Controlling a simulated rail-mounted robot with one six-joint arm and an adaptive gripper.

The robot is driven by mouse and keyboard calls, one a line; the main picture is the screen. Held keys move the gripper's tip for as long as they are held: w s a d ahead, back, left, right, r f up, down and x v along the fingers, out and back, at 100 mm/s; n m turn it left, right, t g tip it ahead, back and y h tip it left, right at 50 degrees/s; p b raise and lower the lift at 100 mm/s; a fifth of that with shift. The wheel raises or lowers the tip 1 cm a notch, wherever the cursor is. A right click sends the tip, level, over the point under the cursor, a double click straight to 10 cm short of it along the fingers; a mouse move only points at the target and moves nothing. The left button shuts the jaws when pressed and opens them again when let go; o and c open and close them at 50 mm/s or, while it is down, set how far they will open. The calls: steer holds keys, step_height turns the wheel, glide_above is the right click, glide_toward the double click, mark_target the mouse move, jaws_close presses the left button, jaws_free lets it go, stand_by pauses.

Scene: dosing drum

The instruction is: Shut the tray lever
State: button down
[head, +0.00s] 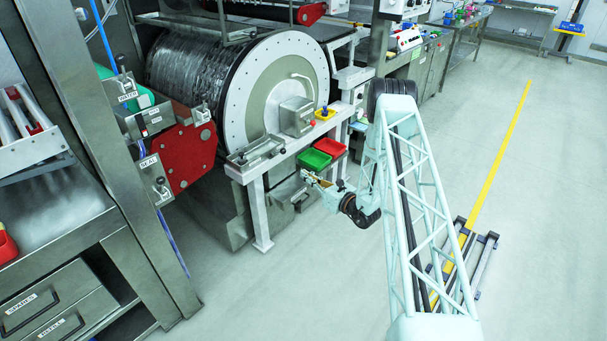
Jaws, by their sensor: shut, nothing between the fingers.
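A narrow metal tray (256,150) sits on the white frame in front of the large drum (275,85). I cannot tell for sure which part is the tray lever. A small blue-tipped handle (325,111) stands on a yellow base right of the tray, by a metal box (297,116). My gripper (306,176) is shut and empty, low in front of the white frame, just below the green bin (314,159). It looks apart from the tray and the handle, and its fingertips are small in this view.
A red bin (330,147) sits beside the green bin, close above my gripper. White frame legs (258,210) stand to the left. A red plate (187,158) with labelled levers is farther left. The floor (290,285) in front is clear.

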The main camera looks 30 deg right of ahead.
steer(key=b, duration=0.2)
glide_toward(278, 153)
step_height(278, 153, down, 3)
steer(key=shift+w+r, duration=1.4)
steer(key=shift+d+r, duration=0.1)
steer(key=shift+r, duration=0.15)
steer(key=shift+g, duration=0.3)
